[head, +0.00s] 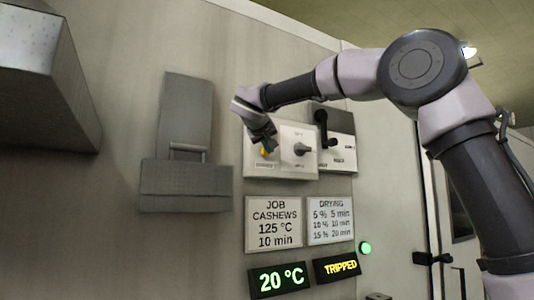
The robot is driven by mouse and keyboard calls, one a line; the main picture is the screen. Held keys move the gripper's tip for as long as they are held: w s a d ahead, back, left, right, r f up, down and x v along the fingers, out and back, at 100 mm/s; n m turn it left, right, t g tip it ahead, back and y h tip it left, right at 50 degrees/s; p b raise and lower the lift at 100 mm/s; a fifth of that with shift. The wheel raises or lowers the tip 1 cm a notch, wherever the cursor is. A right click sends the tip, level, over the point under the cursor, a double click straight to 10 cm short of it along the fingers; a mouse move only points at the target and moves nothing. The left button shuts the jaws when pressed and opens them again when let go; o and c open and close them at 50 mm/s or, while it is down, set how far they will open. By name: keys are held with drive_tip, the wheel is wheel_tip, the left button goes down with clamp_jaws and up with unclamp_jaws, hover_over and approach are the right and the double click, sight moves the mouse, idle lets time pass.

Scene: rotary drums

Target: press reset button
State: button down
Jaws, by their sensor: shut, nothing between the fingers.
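A white control panel (299,165) is mounted on the wall, with a dark rotary knob (301,149) on it. A small yellow-orange button (265,151) shows at the panel's left, partly hidden by my gripper; its label is too small to read. My gripper (268,140) is shut and empty, its tips right at the yellow button in the picture. I cannot tell whether they touch it. A display (336,268) below reads TRIPPED.
A second panel with a black lever (322,130) is close on the right. A grey metal box with a handle (186,178) projects at left. Below are job (273,224) and drying (330,220) signs, a 20 °C display (279,280) and a green light (366,248).

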drive_tip(key=shift+w+a, duration=0.15)
drive_tip(key=shift+w, duration=0.15)
drive_tip(key=shift+s, duration=0.2)
idle(0.4)
drive_tip(key=shift+s+d, duration=0.5)
drive_tip(key=shift+s, duration=0.1)
drive_tip(key=s+d, duration=0.1)
drive_tip(key=s, duration=0.1)
drive_tip(key=s+d, duration=0.1)
drive_tip(key=s, duration=0.1)
drive_tip(key=shift+d, duration=0.4)
idle(0.6)
